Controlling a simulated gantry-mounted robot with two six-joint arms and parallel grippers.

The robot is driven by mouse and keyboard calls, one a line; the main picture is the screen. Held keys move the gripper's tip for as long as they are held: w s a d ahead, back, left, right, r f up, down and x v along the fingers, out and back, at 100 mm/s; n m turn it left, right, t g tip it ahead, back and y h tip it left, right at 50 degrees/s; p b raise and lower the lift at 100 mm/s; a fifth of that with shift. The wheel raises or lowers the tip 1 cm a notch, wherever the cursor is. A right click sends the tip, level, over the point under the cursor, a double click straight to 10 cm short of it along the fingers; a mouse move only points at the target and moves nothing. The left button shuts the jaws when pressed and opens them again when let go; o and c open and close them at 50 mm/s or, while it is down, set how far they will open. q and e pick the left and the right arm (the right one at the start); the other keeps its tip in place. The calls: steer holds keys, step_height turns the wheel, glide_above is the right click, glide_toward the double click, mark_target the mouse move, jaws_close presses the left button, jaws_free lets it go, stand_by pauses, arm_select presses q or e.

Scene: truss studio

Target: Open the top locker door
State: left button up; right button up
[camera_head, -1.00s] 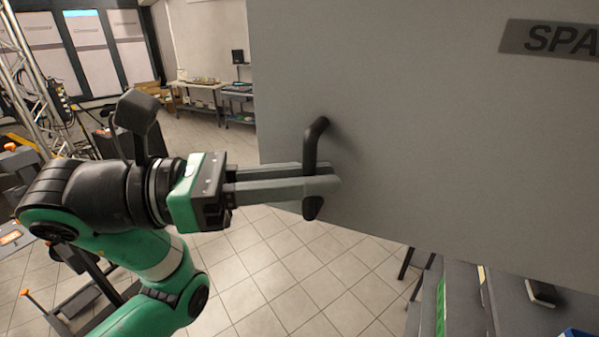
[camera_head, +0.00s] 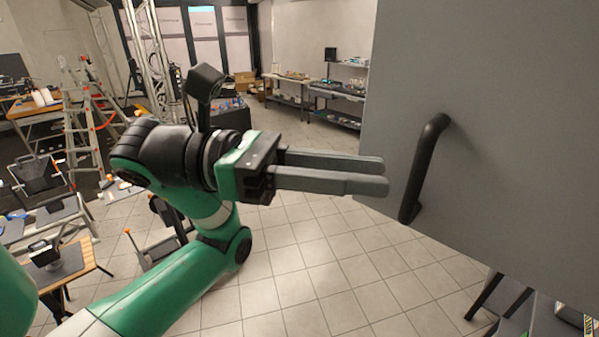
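The grey top locker door (camera_head: 505,130) fills the right side of the view. Its left and bottom edges show, with floor visible beyond them; the rest of it runs out of the picture. A black bar handle (camera_head: 424,168) sits upright and slightly tilted near the door's left edge. My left gripper (camera_head: 386,176) is just left of the handle, with its two long grey fingers pointing at it. The fingers are parted with a gap between them, hold nothing and are clear of the handle. My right gripper is not in view.
Below the door at the lower right are a dark table leg or frame (camera_head: 486,296) and part of a shelf with small items. A stepladder (camera_head: 82,125) and wooden-topped tables stand at the left. Shelving (camera_head: 338,95) is at the back. Tiled floor (camera_head: 320,260) between is clear.

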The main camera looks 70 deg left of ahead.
arm_select(q)
steer(key=v, duration=0.6)
steer(key=shift+b, duration=0.45)
